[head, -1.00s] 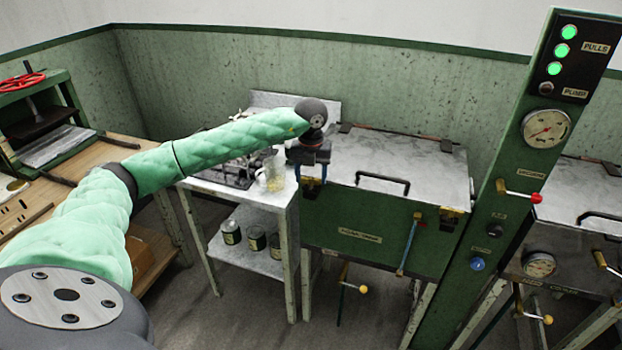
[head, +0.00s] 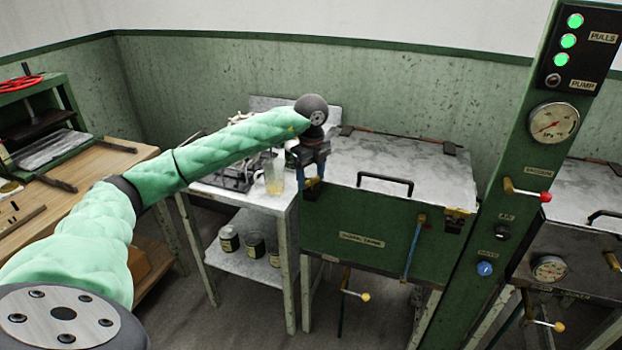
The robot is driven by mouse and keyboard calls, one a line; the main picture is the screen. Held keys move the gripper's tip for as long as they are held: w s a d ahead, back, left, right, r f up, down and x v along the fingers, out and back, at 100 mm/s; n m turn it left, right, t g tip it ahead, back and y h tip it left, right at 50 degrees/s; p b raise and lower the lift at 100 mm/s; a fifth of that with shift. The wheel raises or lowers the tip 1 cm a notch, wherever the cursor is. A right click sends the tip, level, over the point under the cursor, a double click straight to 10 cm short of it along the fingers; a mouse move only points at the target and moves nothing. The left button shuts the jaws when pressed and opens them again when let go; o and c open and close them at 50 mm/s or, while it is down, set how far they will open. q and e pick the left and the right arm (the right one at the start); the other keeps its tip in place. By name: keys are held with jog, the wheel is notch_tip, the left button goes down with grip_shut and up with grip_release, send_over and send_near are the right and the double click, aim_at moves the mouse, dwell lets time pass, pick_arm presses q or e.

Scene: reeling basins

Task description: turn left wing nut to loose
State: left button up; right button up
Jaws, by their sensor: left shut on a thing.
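The green chamber (head: 345,245) with a grey metal lid (head: 430,165) stands in the middle. My left gripper (head: 312,185) points down at the left front corner of the lid. It is shut on the left wing nut, which the fingers mostly hide; only a small brass-coloured bit shows between them, so its angle cannot be told. A brass-coloured fitting with a dark bracket (head: 454,224) sits at the right front corner of the chamber. My right gripper is out of view.
A black handle (head: 385,184) rises from the lid. A blue rod (head: 412,247) hangs on the chamber front. A green gauge column (head: 520,190) stands to the right. A metal side table (head: 250,196) with a glass jug (head: 274,174) is close on the left.

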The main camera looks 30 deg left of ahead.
pick_arm(q)
jog(key=n, duration=0.5)
jog(key=shift+r+b, duration=0.1)
jog(key=shift+b, duration=0.3)
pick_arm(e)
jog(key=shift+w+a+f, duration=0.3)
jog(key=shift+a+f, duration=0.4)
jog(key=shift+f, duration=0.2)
pick_arm(q)
jog(key=shift+n, duration=0.3)
jog(key=o, duration=1)
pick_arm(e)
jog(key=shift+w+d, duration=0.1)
pick_arm(q)
notch_tip(320, 180, up, 7)
jog(key=shift+f+b, duration=0.2)
jog(key=shift+b, duration=0.6)
jog(key=shift+r, duration=0.55)
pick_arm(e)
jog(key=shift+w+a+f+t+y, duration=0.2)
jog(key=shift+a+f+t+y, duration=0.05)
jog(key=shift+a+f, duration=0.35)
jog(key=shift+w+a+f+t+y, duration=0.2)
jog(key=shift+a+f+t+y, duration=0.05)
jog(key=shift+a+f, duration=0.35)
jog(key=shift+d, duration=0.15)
